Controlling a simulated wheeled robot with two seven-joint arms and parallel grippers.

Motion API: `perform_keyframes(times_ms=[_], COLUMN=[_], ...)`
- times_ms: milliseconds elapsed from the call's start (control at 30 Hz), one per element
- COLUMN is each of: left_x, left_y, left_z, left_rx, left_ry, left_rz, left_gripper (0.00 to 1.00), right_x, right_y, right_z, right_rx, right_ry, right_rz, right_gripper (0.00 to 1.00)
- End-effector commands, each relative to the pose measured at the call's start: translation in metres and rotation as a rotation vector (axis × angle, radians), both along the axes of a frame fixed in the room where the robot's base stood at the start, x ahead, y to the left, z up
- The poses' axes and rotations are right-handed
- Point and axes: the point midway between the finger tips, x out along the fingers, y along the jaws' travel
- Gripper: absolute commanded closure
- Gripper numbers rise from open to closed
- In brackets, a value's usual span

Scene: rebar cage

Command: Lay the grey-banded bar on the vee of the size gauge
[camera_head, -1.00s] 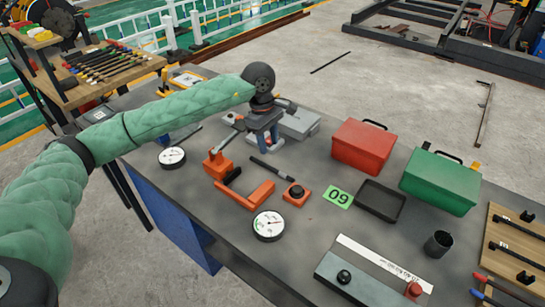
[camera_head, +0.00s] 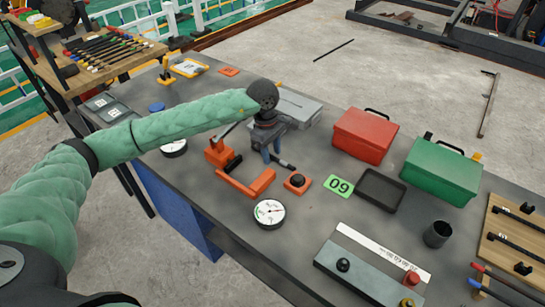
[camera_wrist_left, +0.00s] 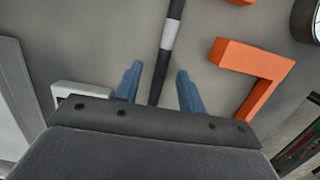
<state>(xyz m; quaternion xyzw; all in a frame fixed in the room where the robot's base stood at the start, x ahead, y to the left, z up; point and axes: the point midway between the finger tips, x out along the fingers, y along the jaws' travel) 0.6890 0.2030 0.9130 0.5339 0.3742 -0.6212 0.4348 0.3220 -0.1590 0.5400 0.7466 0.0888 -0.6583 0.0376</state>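A dark bar with a pale grey band (camera_wrist_left: 170,35) runs between the two blue fingers of my left gripper (camera_wrist_left: 158,85) in the left wrist view. The fingers stand apart on either side of it, without clear contact. In the head view, my left gripper (camera_head: 271,152) is low over the bench and hides much of the bar; one dark end (camera_head: 286,164) shows to its right. An orange angled frame (camera_head: 248,184) lies just in front, and an orange block with a black top (camera_head: 297,181) is near the bar. I cannot tell which piece is the size gauge. My right gripper is out of view.
A white dial (camera_head: 269,212), green 09 card (camera_head: 339,185), black tray (camera_head: 381,189), red box (camera_head: 365,135) and green box (camera_head: 441,170) stand on the bench (camera_head: 300,235). A grey case (camera_head: 298,107) is behind the gripper.

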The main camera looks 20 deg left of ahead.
Motion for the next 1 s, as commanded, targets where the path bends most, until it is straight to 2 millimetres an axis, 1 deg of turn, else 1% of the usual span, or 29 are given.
perform_keyframes(times_ms=[67,167,200,267,300,567,667,767,867,933,1000], left_x=[0.0,0.0,0.0,0.0,0.0,0.0,0.0,0.001,0.001,0.001,-0.009], left_y=[0.0,0.0,0.0,0.0,0.0,0.0,0.0,0.0,0.0,0.0,-0.017], left_z=[0.0,0.0,0.0,0.0,0.0,0.001,0.005,0.014,0.031,0.046,0.053], left_rx=[0.0,0.0,0.0,0.0,0.0,0.0,0.0,0.0,-0.001,-0.001,-0.002], left_ry=[0.0,0.0,0.0,0.0,0.0,-0.001,-0.001,-0.002,-0.004,-0.005,-0.003], left_rz=[0.0,0.0,0.0,0.0,0.0,0.0,-0.001,-0.001,-0.001,0.0,-0.007], left_gripper=[0.6,0.78,0.86,0.97,1.0,1.0,1.0,1.0,1.0,1.0,1.0], right_x=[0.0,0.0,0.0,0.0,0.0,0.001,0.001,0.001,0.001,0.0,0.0], right_y=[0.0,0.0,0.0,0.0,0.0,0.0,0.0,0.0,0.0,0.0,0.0], right_z=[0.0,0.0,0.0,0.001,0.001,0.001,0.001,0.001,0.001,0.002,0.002], right_rx=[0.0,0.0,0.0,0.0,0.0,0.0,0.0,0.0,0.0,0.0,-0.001], right_ry=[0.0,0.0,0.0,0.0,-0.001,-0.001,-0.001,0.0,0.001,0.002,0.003], right_rz=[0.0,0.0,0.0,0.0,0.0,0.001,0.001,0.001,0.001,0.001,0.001], right_gripper=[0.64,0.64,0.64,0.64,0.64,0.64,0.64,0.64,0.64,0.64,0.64])
